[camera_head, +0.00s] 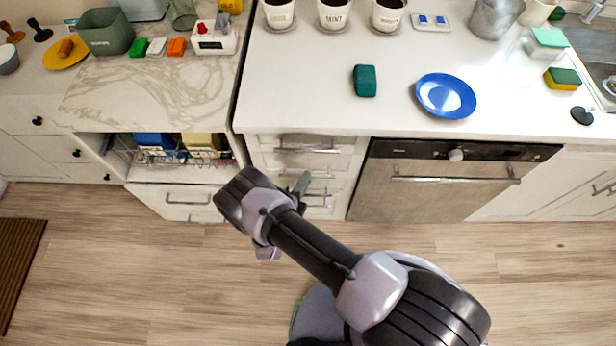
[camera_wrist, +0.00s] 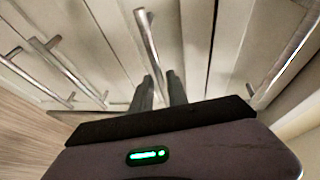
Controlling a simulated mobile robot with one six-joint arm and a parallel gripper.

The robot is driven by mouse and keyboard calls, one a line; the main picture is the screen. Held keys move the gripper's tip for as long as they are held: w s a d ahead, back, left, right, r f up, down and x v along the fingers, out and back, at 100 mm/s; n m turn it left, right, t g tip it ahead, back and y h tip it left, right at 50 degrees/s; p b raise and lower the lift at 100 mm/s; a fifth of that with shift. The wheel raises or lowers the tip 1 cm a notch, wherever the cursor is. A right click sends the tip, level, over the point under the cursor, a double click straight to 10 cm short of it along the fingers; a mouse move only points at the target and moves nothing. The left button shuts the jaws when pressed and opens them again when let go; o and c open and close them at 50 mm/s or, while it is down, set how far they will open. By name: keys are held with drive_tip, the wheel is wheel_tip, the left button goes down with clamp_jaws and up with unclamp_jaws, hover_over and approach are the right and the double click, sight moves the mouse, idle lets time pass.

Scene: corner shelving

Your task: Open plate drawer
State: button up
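A stack of white drawers (camera_head: 264,160) with metal bar handles stands under the counter, left of the steel-fronted appliance. Which one is the plate drawer, I cannot tell. The drawer fronts in this stack look closed. My gripper (camera_head: 301,180) is in front of this stack, partly hidden by my arm. In the wrist view my gripper (camera_wrist: 160,78) has its two fingers apart, with a visible gap. A bar handle (camera_wrist: 149,42) runs down towards the gap between the fingertips. Whether the fingers touch it, I cannot tell.
Left of the stack, a pulled-out rack (camera_head: 190,157) holds blue and yellow items above a white front. A steel-fronted appliance (camera_head: 430,190) is to the right. The counter above holds a blue plate (camera_head: 445,96) and a teal object (camera_head: 365,81).

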drive_tip(key=shift+x, duration=1.3)
clamp_jaws()
idle(0.5)
